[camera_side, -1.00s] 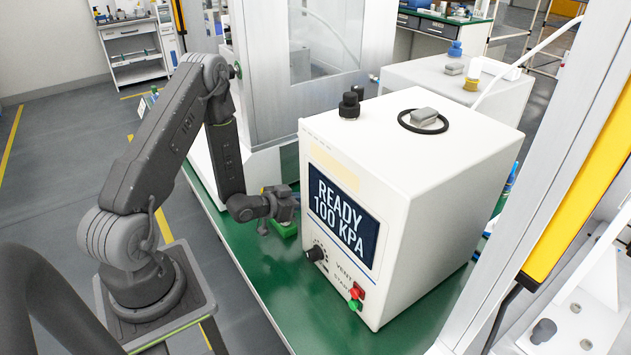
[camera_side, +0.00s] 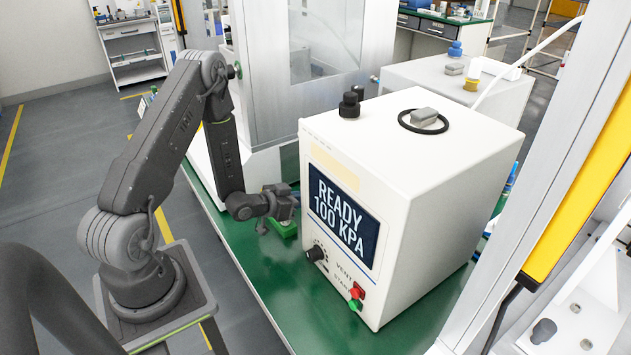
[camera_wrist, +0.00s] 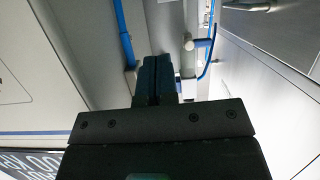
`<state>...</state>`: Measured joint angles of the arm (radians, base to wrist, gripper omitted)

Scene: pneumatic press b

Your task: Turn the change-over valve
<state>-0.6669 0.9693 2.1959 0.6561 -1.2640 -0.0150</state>
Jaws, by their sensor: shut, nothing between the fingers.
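My gripper (camera_wrist: 155,68) is shut, with its two dark fingers together and nothing between them. In the side view my gripper (camera_side: 283,205) is low over the green bench, beside the left front edge of the white press box (camera_side: 450,160). In the wrist view a small pale fitting (camera_wrist: 189,43) with a short blue piece (camera_wrist: 203,43) lies just beyond and to the right of the fingertips, apart from them in the picture. It may be the change-over valve, but I cannot tell for sure. In the side view no valve can be made out around my gripper.
The box display (camera_side: 343,215) reads "READY 100 KPA". Below are a black knob (camera_side: 315,253) and red (camera_side: 356,291) and green (camera_side: 354,305) buttons. A blue tube (camera_wrist: 124,35) runs left of the fingers. The bench front (camera_side: 255,290) is clear.

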